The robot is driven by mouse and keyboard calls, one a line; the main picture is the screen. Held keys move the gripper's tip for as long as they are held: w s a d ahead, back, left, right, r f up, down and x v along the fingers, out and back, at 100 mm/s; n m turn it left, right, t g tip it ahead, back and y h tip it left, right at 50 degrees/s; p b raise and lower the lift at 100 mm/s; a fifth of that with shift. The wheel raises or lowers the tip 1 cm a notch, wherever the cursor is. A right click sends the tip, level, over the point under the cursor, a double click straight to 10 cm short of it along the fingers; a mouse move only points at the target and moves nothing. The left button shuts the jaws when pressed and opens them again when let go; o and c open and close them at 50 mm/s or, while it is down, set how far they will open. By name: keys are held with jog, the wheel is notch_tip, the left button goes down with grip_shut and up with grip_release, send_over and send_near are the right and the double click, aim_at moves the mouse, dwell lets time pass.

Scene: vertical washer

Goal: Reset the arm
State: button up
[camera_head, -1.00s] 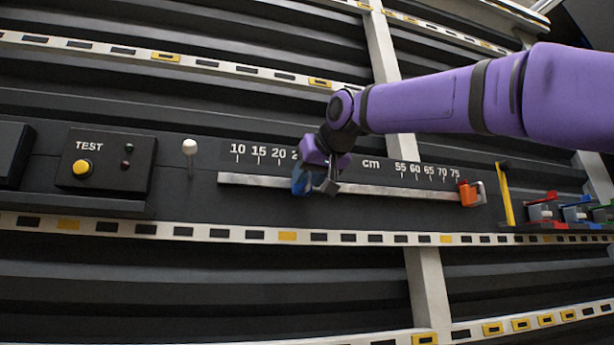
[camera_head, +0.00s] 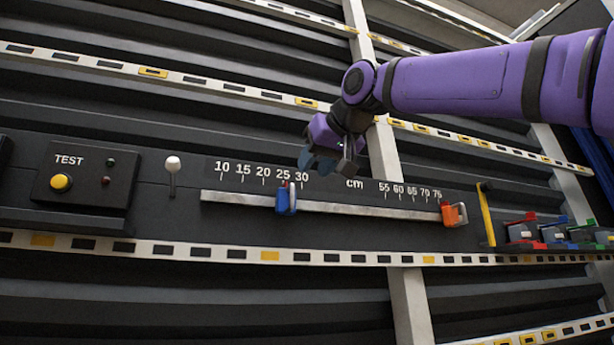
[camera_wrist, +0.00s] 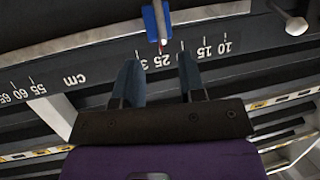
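My purple arm reaches in from the right in the head view. My gripper (camera_head: 328,160) is in front of the panel, above and to the right of the blue slider, and apart from it. In the wrist view the two fingers of my gripper (camera_wrist: 160,78) stand apart with nothing between them. The blue slider (camera_head: 287,199) sits on the metal rail (camera_head: 340,208) near the 25 to 30 cm marks. It also shows in the wrist view (camera_wrist: 157,22), beyond the fingertips. The orange slider (camera_head: 453,214) is at the rail's right end.
On the left are a TEST box with a yellow button (camera_head: 61,182) and a white-knobbed lever (camera_head: 172,165). On the right are a yellow lever (camera_head: 487,215) and several coloured clips (camera_head: 523,232). Slotted strips (camera_head: 330,257) cross the panel. Space in front of the panel looks clear.

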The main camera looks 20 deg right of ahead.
jog(key=shift+s+r, duration=0.1)
jog(key=shift+s, duration=0.15)
dwell(0.4)
jog(key=s+d+f+g+h, duration=0.1)
jog(key=s+f, duration=0.5)
jog(key=f, duration=0.9)
jog(key=s+d+f+m+g+h, duration=0.1)
jog(key=s+d+f+g, duration=0.3)
jog(key=f, duration=1.2)
jog(key=s+d+f+m+g, duration=0.1)
jog(key=s+d+f+g, duration=0.2)
jog(key=s+f, duration=0.7)
notch_tip(320, 180, down, 6)
jog(key=shift+d+r+h, duration=0.15)
jog(key=shift+d+h, duration=0.25)
jog(key=shift+d, duration=0.45)
